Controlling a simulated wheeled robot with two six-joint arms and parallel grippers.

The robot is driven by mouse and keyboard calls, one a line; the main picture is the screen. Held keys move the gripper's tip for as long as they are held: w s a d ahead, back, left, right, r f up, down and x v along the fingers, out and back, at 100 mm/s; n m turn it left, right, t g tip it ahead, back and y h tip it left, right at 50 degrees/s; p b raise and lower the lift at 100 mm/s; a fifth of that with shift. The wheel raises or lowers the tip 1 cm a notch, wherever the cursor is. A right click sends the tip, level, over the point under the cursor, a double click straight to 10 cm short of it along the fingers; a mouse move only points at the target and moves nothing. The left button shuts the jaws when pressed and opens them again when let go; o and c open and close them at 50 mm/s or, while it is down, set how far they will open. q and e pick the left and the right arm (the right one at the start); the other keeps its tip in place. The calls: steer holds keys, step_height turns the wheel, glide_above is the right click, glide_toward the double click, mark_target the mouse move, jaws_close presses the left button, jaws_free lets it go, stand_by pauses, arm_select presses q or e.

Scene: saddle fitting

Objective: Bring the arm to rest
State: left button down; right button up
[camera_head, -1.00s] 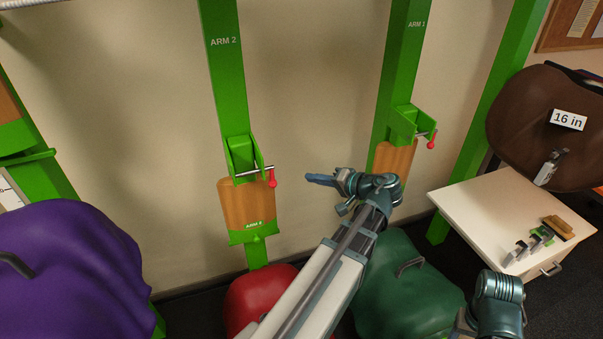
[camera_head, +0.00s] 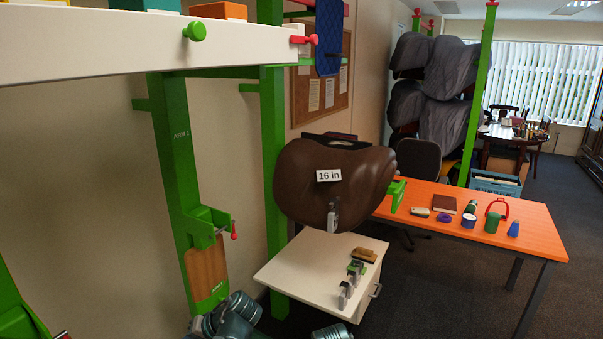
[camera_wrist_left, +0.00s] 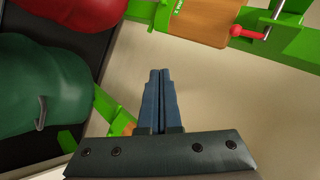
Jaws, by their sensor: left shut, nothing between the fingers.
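My left gripper (camera_wrist_left: 159,84) shows in the left wrist view with its two blue fingers together and nothing between them. It is apart from everything there, over the pale wall and floor area. In the head view only teal joints of my arms show at the bottom edge; neither gripper's fingers can be seen there. The green ARM 1 post (camera_head: 180,150) with its wooden pad (camera_head: 206,268) stands just above my arm joints.
A brown saddle (camera_head: 335,190) tagged 16 in sits above a white cabinet (camera_head: 318,262). An orange table (camera_head: 460,215) with small items is on the right. The left wrist view shows green (camera_wrist_left: 45,85) and red (camera_wrist_left: 75,14) saddles and a red-knobbed bracket (camera_wrist_left: 250,32).

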arm_select(q)
steer(key=s+d+f+m+h, duration=0.2)
steer(key=d+h, duration=0.1)
steer(key=d, duration=0.5)
steer(key=s+d+f+m+h, duration=0.2)
steer(key=s+d+f, duration=0.1)
steer(key=d, duration=0.6)
steer(key=s+d+f+m+h, duration=0.2)
steer(key=s+d+h, duration=0.1)
steer(key=d, duration=0.5)
steer(key=shift+s+d+f+g+h, duration=0.15)
steer(key=shift+s+d+g+h, duration=0.1)
steer(key=shift+d+g+h, duration=0.1)
